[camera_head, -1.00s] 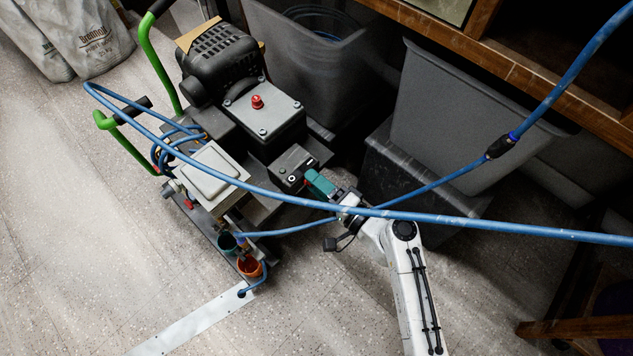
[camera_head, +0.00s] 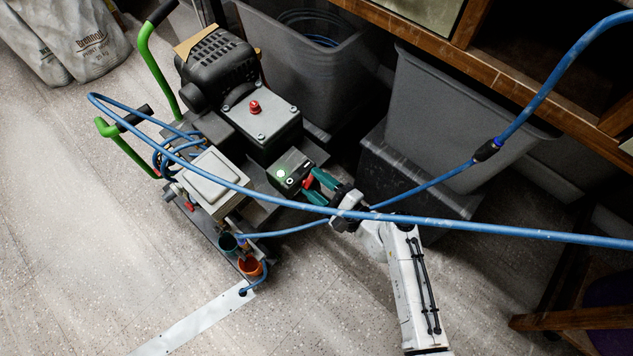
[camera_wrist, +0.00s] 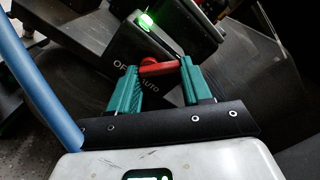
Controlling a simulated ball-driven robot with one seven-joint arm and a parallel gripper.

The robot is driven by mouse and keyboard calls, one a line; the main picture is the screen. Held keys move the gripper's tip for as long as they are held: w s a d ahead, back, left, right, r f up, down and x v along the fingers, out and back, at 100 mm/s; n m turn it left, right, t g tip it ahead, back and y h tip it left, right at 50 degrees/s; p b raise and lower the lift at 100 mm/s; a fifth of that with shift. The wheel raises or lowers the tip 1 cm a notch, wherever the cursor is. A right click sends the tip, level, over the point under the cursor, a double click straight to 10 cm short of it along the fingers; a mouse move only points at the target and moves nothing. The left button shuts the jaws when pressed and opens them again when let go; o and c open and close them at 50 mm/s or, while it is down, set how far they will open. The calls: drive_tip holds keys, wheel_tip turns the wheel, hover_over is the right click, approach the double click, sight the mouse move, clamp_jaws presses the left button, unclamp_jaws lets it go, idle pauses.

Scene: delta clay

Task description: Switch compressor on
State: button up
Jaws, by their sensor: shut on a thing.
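The compressor (camera_head: 225,70) stands on the floor left of centre, with a black motor and green handles. Its dark switch box (camera_head: 288,168) faces my arm. A green lamp (camera_wrist: 146,20) glows on the box, and it also shows in the head view (camera_head: 281,175). A red switch knob (camera_wrist: 160,67) sits beside lettering that reads "AUTO" and a partly covered "OF". My gripper (camera_head: 311,187) has teal fingers, one on each side of the knob, and is shut on it. The knob's exact pointing direction is hard to read.
A blue hose (camera_head: 420,221) crosses in front of my arm and passes close to my gripper in the wrist view (camera_wrist: 35,85). Grey bins (camera_head: 445,120) and a wooden shelf (camera_head: 440,40) stand behind. The floor at lower left is mostly clear.

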drive_tip(key=shift+f+m, duration=0.15)
drive_tip(key=shift+m, duration=0.15)
drive_tip(key=o, duration=1.1)
drive_tip(key=shift+c, duration=0.2)
drive_tip(key=p+v, duration=0.2)
drive_tip(key=v, duration=0.8)
drive_tip(key=shift+s+d+p, duration=0.25)
drive_tip(key=shift+d+p, duration=0.1)
drive_tip(key=shift+p, duration=0.05)
